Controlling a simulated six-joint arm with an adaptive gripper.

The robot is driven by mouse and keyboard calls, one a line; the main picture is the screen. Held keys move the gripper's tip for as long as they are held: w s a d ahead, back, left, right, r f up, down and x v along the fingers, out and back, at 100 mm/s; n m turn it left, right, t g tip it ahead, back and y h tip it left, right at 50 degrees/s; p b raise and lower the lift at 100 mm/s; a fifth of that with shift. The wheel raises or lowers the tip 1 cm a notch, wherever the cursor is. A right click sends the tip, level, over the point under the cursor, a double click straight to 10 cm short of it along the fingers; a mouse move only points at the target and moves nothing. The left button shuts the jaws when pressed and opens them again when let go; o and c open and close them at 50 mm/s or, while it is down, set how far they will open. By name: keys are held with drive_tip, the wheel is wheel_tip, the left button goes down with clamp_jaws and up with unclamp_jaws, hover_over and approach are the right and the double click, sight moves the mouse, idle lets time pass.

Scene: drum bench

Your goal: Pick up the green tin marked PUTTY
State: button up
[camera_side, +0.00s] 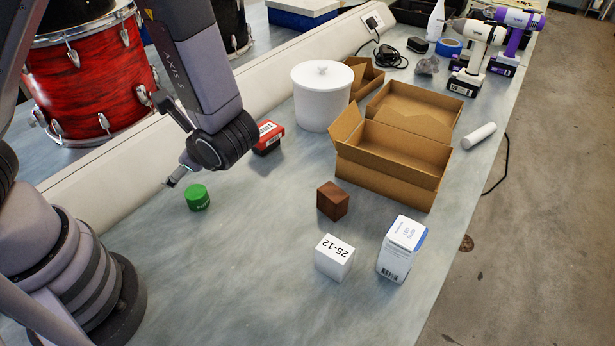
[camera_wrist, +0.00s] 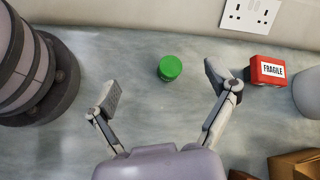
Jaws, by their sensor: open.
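The green tin (camera_side: 198,198) stands on the bench in the side view, below and just right of my gripper (camera_side: 172,180). Dark marking shows on its side, too small to read surely. In the wrist view the green tin (camera_wrist: 170,68) lies ahead of my gripper (camera_wrist: 162,82), roughly between the spread fingers, nearer the right one. My gripper is open and empty, and the tin does not touch either finger. In the side view most of the gripper is hidden behind my wrist.
A red box marked FRAGILE (camera_wrist: 268,72) stands close to the right finger. A white lidded pot (camera_side: 322,98), an open cardboard box (camera_side: 395,160), a brown block (camera_side: 332,201), a white cube (camera_side: 334,257) and a white carton (camera_side: 402,250) stand further right. The bench left of the cube is clear.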

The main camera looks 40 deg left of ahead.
sight(198, 200)
drive_tip(key=f+m+t, duration=0.2)
drive_tip(key=f+m, duration=0.1)
drive_tip(key=f, duration=0.1)
drive_tip(key=s+d+f+m+t+y, duration=0.1)
drive_tip(key=f+m, duration=0.2)
drive_tip(key=f, duration=0.2)
drive_tip(key=s+d+f+m+t, duration=0.1)
drive_tip(key=f+m+t, duration=0.1)
drive_tip(key=f, duration=0.3)
drive_tip(key=shift+m+t+y, duration=0.3)
drive_tip(key=shift+m, duration=0.6)
drive_tip(key=x, duration=1.3)
drive_tip(key=shift+w+a+f, duration=0.1)
drive_tip(key=shift+w, duration=0.35)
drive_tip(key=c, duration=1.3)
